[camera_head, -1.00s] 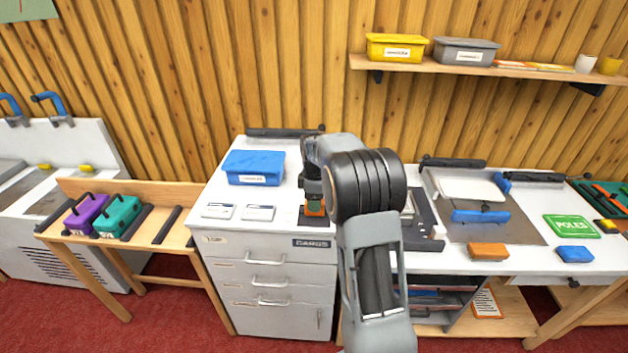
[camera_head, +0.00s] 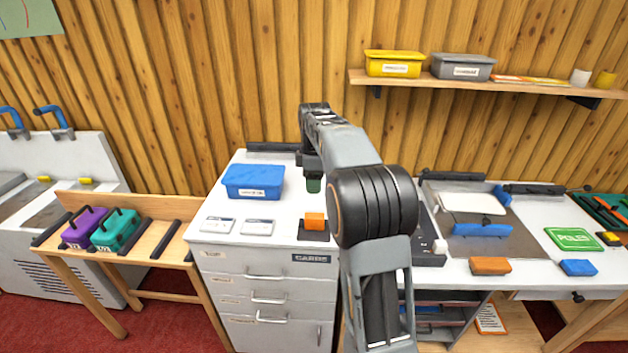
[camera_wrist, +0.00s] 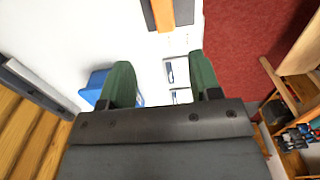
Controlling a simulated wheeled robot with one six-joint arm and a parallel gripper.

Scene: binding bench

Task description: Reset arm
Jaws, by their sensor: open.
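My gripper (camera_head: 313,185) hangs above the white drawer cabinet (camera_head: 262,248) in the head view, with its green fingers pointing down. In the wrist view the two green fingers of my gripper (camera_wrist: 163,85) are spread apart with nothing between them. An orange block (camera_head: 315,222) rests on a dark pad (camera_head: 316,237) near the cabinet's front edge, apart from my gripper. The orange block (camera_wrist: 163,14) also shows at the top of the wrist view.
A blue lidded box (camera_head: 253,182) and two white cards (camera_head: 218,225) (camera_head: 257,227) lie on the cabinet top. A bench with purple (camera_head: 83,228) and teal (camera_head: 115,230) cases stands left. A worktable with an orange block (camera_head: 490,265) and a blue block (camera_head: 578,267) stands right.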

